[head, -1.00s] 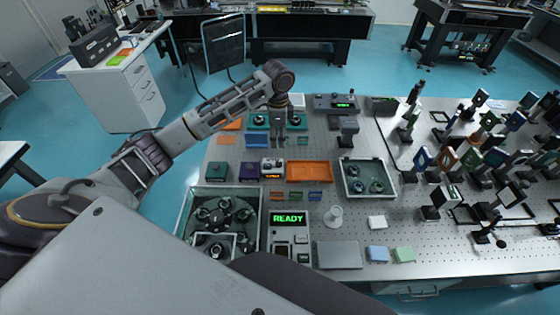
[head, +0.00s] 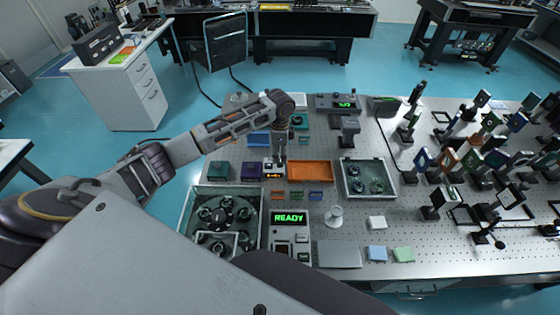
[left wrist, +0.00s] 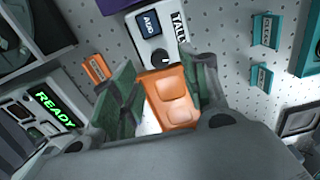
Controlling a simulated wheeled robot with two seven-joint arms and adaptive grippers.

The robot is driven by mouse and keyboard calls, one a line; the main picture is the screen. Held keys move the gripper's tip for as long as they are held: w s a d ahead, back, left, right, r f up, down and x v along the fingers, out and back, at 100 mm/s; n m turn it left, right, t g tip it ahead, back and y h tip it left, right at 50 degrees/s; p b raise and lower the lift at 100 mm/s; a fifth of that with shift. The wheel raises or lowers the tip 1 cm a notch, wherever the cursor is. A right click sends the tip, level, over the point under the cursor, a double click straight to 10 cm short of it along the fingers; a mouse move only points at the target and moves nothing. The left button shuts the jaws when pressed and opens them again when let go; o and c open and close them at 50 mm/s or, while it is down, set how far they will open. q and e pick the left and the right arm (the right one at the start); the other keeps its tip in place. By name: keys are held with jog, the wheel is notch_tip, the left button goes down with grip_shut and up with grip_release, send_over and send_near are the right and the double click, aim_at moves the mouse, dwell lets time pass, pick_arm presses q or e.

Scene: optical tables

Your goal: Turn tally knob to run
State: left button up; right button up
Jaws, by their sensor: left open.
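In the left wrist view, the tally unit (left wrist: 144,24) carries a "TALLY" label, a small dark screen reading "AND" and a dark round knob (left wrist: 161,56) with a pale pointer mark. My left gripper (head: 280,153) points down over the unit. In the left wrist view its open fingers (left wrist: 160,72) stand either side of an orange part just below the knob. I cannot tell whether they touch the unit. My right gripper is not seen.
Small coloured tags lie in front, with the READY panel (head: 289,218) nearer. A clear bin (head: 184,222) stands front left. Optics mounts crowd the right.

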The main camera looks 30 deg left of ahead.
aim_at(280, 165)
pick_arm(q)
jog(key=shift+f+p, duration=0.35)
jog(key=shift+f, duration=2.3)
grip_shut()
jog(key=shift+n, duration=1.3)
grip_release()
